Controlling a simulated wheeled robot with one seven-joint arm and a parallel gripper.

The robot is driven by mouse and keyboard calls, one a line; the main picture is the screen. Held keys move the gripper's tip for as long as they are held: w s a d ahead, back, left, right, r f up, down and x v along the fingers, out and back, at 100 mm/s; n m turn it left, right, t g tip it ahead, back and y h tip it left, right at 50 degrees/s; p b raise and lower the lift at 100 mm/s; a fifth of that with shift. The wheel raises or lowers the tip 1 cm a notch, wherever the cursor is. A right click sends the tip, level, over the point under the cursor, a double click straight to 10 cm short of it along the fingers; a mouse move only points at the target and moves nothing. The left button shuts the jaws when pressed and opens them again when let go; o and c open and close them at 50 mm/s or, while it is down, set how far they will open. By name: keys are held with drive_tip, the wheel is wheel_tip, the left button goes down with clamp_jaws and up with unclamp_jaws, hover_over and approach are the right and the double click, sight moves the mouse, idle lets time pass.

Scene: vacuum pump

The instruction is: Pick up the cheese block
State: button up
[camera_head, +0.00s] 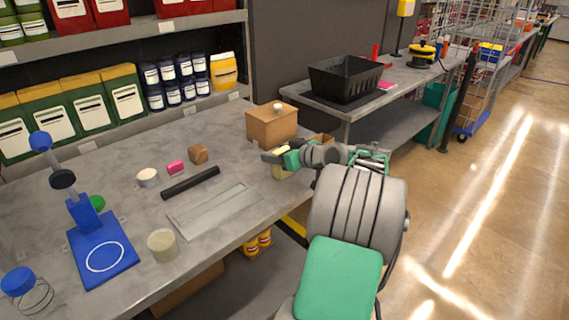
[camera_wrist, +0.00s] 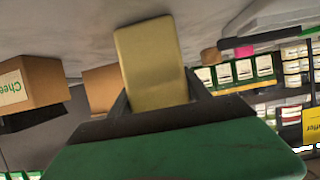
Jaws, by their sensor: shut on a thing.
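The cheese block (camera_wrist: 150,65) is a dull yellow block in the wrist view, upright between the dark fingers of my gripper (camera_wrist: 155,105). My gripper is shut on it. In the head view, my gripper (camera_head: 276,159) is over the right part of the grey table, and a small pale-yellow part of the cheese block (camera_head: 280,173) shows below the fingers. My gripper and wrist hide the rest. I cannot tell whether the block touches the table.
A cardboard box (camera_head: 268,130) with a small white item on top stands just behind my gripper. A black bar (camera_head: 190,183), a pink block (camera_head: 175,168), a brown block (camera_head: 198,155) and a clear tray (camera_head: 215,210) lie left. A blue stand (camera_head: 100,248) is at far left.

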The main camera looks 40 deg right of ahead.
drive_tip(key=c, duration=0.7)
drive_tip(key=shift+c, duration=0.6)
